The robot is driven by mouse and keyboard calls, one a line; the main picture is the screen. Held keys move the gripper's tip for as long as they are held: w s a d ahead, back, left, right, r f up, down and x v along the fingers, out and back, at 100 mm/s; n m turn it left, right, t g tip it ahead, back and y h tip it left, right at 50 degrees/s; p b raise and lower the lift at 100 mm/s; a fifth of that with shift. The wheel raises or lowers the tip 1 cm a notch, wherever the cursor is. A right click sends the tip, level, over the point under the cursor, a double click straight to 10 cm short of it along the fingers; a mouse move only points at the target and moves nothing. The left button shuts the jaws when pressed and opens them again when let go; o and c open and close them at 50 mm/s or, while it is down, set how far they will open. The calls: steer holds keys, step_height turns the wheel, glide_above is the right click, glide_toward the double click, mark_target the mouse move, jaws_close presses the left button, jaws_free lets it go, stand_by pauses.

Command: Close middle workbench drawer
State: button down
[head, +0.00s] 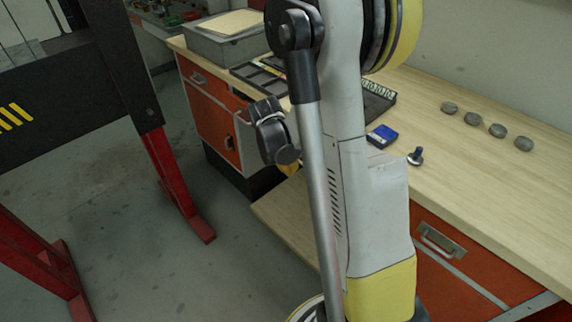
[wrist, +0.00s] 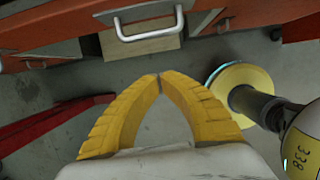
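The wrist view shows the red-orange drawer fronts (wrist: 45,26) of the workbench along the top. A silver bar handle (wrist: 150,34) sits there, just beyond my fingertips. My gripper (wrist: 160,77) has two yellow fingers whose tips meet with nothing between them. They point toward the handle, and a gap shows between tips and handle in the picture. In the head view the workbench (head: 478,172) has a left drawer cabinet (head: 207,112) and a right drawer (head: 438,240). My arm hides the bench front between them, so I cannot tell how far the middle drawer is out.
On the benchtop are a grey bin (head: 222,42), a blue box (head: 381,136), a dark knob (head: 416,156) and several grey round pieces (head: 472,118). A wooden lower shelf (head: 285,217) juts below. A red-legged black frame (head: 172,178) stands left; floor between is clear.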

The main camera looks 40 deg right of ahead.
mark_target(310, 161)
steer(key=shift+w+d+f+b, duration=0.1)
steer(key=shift+d+f+b, duration=0.15)
steer(key=shift+d, duration=0.5)
steer(key=shift+d+f+b, duration=0.2)
steer(key=shift+d+f, duration=0.15)
steer(key=shift+d, duration=0.35)
steer(key=shift+w+d+f+b, duration=0.1)
steer(key=shift+d+f+b, duration=0.15)
steer(key=shift+d, duration=0.5)
steer(key=d, duration=0.6)
steer(key=shift+w, duration=0.2)
steer(key=shift+a, duration=0.2)
